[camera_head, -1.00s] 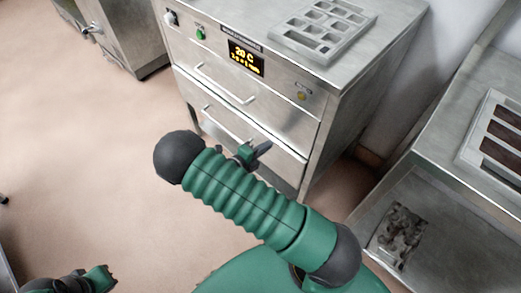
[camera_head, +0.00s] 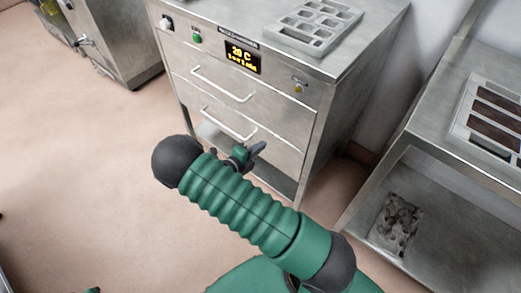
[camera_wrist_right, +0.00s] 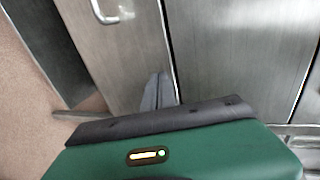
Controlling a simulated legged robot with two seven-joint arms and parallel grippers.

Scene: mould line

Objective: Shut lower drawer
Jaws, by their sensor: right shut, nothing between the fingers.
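The steel cabinet's lower drawer (camera_head: 277,150) has a white bar handle (camera_head: 228,123) and sits below the upper drawer (camera_head: 275,112). Its front looks about flush with the front above, with a thin dark seam between them. My right gripper (camera_head: 258,148) is shut and empty, with its fingertips at the lower drawer's front, right of the handle. In the right wrist view the fingers (camera_wrist_right: 155,90) point at the drawer front (camera_wrist_right: 130,55) beside the handle (camera_wrist_right: 108,12); I cannot tell whether they touch it. My right arm covers part of the space below. The left gripper is out of view.
A mould tray (camera_head: 312,25) lies on the cabinet top. A steel bench (camera_head: 430,135) with a tray of dark bars (camera_head: 495,110) stands at the right. Another steel unit (camera_head: 115,40) is at the back left. The floor at the left is clear.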

